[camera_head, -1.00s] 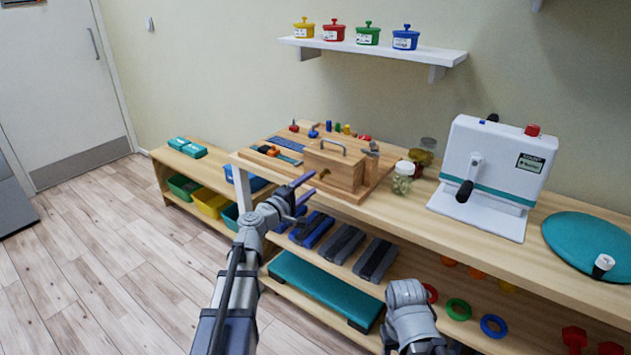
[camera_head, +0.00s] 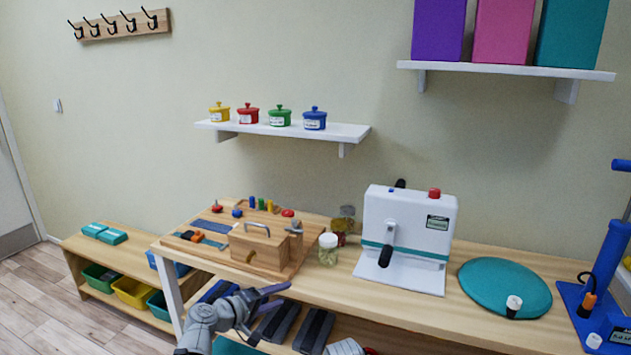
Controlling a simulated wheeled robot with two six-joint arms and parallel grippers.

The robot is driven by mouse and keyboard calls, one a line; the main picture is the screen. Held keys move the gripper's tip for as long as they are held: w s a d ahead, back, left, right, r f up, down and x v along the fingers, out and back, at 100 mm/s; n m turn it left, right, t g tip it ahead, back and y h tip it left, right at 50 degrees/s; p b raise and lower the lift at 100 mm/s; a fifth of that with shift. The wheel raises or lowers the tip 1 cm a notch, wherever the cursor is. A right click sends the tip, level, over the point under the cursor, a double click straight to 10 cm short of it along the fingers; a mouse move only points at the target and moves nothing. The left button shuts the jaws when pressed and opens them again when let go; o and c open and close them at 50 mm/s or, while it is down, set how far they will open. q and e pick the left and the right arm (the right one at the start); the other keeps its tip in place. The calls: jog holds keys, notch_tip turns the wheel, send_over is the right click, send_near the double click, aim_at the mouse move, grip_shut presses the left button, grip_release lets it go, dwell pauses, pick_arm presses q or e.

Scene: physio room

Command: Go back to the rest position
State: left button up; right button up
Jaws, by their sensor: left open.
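My left gripper (camera_head: 268,298) shows at the lower middle of the head view, in front of the bench's front edge. Its two purple-grey fingers are apart and nothing is between them. It is below and in front of the wooden activity board (camera_head: 226,262), apart from it as far as I can see. A small pale grey part of my right arm (camera_head: 346,347) shows at the bottom edge. The right gripper's fingers are out of the frame.
The wooden bench (camera_head: 395,312) carries a lidded jar (camera_head: 328,249), a white crank machine (camera_head: 408,233), a teal disc (camera_head: 505,285) and a blue stand (camera_head: 603,285). Small lidded pots stand on a white shelf (camera_head: 345,132). A low shelf with bins (camera_head: 130,290) is at left. Floor shows at lower left.

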pick_arm(q)
jog(key=s+d+m+g+y+p, duration=0.1)
jog(key=s+d+m+g+p, duration=0.45)
jog(key=s+d, duration=0.35)
jog(key=s+a+r+m+g+y+p, duration=0.1)
jog(key=s+m+g+y+p, duration=0.1)
jog(key=s, duration=0.5)
jog(key=s+a+r+m+g+y+p, duration=0.1)
jog(key=s+a+m+g+y+p, duration=0.1)
jog(key=s+y+p, duration=0.5)
jog(key=shift+s+r+m+g+y, duration=0.3)
jog(key=shift+s+m+g, duration=0.2)
jog(key=shift+m+g, duration=0.35)
pick_arm(e)
notch_tip(320, 180, up, 18)
jog(key=shift+f, duration=0.2)
